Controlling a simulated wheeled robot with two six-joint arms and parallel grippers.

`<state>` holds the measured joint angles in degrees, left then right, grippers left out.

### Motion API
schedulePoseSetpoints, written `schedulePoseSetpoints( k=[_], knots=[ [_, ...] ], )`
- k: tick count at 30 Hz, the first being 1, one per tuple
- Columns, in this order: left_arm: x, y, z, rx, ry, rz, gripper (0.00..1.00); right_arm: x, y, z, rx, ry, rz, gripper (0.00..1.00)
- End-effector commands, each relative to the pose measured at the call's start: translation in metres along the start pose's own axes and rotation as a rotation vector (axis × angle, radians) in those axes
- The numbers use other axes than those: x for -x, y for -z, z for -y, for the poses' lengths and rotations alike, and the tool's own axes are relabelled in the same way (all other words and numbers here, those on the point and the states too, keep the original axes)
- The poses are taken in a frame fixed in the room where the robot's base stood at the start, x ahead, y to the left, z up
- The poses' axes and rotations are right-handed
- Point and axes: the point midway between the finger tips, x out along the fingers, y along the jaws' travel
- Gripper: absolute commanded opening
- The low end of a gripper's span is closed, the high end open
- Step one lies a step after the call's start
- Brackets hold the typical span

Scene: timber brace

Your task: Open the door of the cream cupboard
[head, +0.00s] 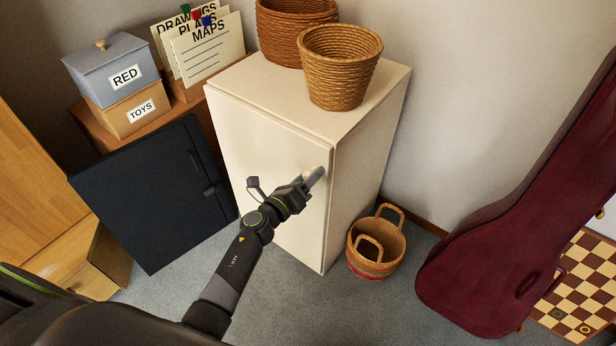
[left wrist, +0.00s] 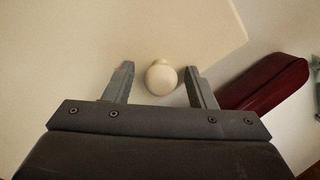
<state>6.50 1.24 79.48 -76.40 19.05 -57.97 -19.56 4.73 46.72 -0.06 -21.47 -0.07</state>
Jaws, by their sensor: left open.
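The cream cupboard (head: 265,150) stands against the wall in the middle of the head view. Its front door looks shut. A round cream knob (left wrist: 161,77) on the door shows in the left wrist view. My left gripper (head: 316,177) is at the right edge of the door front. In the left wrist view the left gripper (left wrist: 160,82) is open, with one finger on each side of the knob. A gap shows between the knob and each finger. In the head view the gripper hides most of the knob. My right gripper is not in view.
Two wicker baskets (head: 340,68) stand on the cupboard top. A handled basket (head: 376,248) is on the floor right of the cupboard. A dark red instrument case (head: 500,240) leans further right. A black panel (head: 150,195) stands left of the door. Carpet (head: 290,300) in front is clear.

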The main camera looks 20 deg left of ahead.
Motion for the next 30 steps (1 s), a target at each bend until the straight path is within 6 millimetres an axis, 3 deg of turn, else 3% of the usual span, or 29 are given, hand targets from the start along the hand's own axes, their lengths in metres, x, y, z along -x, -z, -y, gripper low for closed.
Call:
schedulePoseSetpoints(
  k=[1,13,23,30],
  knots=[
    [0.000,0.000,0.000,0.000,0.000,0.000,0.51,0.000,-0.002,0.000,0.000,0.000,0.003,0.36],
    [0.000,0.000,0.000,0.000,0.000,0.000,0.00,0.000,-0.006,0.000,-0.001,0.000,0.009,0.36],
    [0.012,-0.001,-0.002,-0.004,0.016,-0.017,0.00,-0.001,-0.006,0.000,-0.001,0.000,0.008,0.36],
    [0.061,-0.006,-0.008,-0.007,0.095,-0.102,0.00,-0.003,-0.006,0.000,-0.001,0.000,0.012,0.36]
  ],
)
